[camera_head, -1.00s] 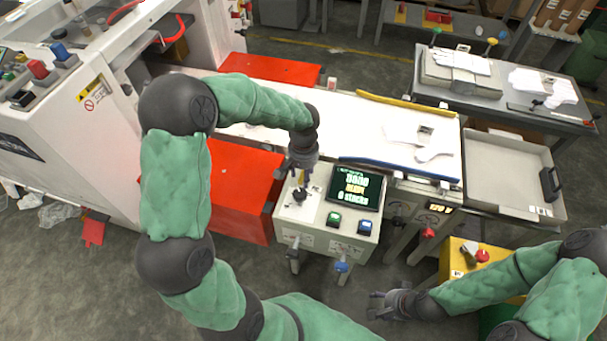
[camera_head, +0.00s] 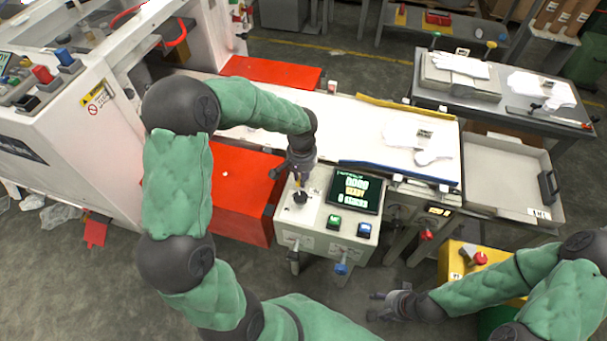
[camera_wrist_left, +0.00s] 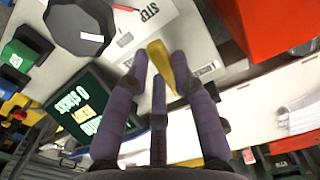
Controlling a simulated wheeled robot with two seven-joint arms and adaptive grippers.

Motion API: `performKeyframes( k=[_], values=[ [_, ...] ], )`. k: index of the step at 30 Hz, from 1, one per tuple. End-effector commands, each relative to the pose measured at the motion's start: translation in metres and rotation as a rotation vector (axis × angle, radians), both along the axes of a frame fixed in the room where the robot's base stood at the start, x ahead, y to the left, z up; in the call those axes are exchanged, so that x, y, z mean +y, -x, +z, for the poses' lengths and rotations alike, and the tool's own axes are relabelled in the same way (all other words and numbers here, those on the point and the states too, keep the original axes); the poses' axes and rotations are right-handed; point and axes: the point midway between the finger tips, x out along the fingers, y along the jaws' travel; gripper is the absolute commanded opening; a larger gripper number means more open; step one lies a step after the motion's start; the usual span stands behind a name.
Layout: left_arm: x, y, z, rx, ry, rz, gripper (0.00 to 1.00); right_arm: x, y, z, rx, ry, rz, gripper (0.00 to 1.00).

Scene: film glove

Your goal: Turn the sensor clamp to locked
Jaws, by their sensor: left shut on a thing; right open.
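A yellow handle, which I take to be the sensor clamp, shows in the left wrist view (camera_wrist_left: 158,57), on the pale control box (camera_head: 313,236). My left gripper (camera_head: 297,177) is over the rear left of this box in the head view. In the left wrist view its fingers (camera_wrist_left: 166,72) are closed around the yellow handle. The gripper mostly hides the handle from the head. I cannot read any locked mark. My right gripper (camera_head: 380,305) is open and empty, low over the floor right of the box.
A dark knob (camera_head: 299,197) stands on the box just in front of my left gripper. The screen (camera_head: 354,189), green button (camera_head: 333,221) and blue button (camera_head: 364,229) are to its right. The white conveyor (camera_head: 350,125) runs behind, and a red cover (camera_head: 232,195) is to the left.

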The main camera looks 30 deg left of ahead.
Motion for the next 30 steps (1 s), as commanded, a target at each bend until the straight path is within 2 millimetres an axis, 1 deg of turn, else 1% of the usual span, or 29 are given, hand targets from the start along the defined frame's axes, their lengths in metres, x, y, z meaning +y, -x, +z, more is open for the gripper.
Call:
performKeyframes(
  k=[1,13,30],
  values=[
    [0.001,0.001,0.002,0.002,0.0,-0.034,0.0,0.0,0.0,0.007,0.0,0.0,0.0,0.54],
    [0.016,0.001,0.003,0.004,0.001,-0.403,0.0,0.0,0.0,0.041,0.0,0.0,0.0,0.54],
    [0.034,-0.007,0.003,0.003,0.002,-0.945,0.0,0.0,0.0,0.09,0.0,0.0,0.0,0.54]
  ],
)
